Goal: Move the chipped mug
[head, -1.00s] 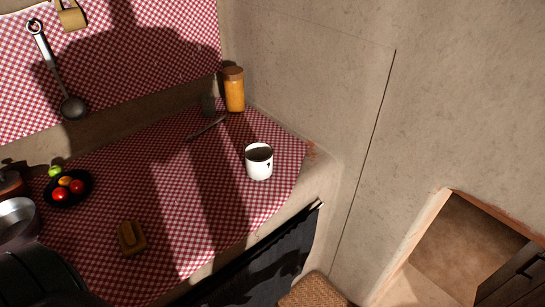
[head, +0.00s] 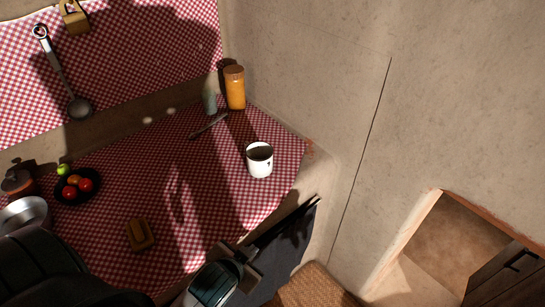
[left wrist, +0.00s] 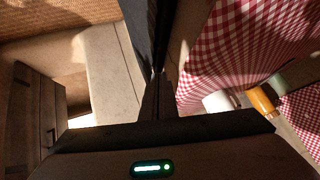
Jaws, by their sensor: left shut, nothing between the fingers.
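The chipped mug (head: 259,168) is white with a dark mark on its side. It stands upright on the red-and-white checked counter cover (head: 215,165), near the right end. It also shows in the left wrist view (left wrist: 216,102), beyond my gripper and to its right. My left gripper (head: 300,213) comes in from the bottom of the head view, in front of the counter's front edge, below the mug and apart from it. It is shut and empty. Its dark fingers are hard to tell from the dark cloth behind. My right gripper is not in view.
An orange jar (head: 235,90) and a greenish bottle (head: 210,103) stand behind the mug, near a dark utensil (head: 209,126). A yellowish block (head: 140,235) and a black fruit bowl (head: 76,199) are at left. The cover around the mug is clear. A wall rises at right.

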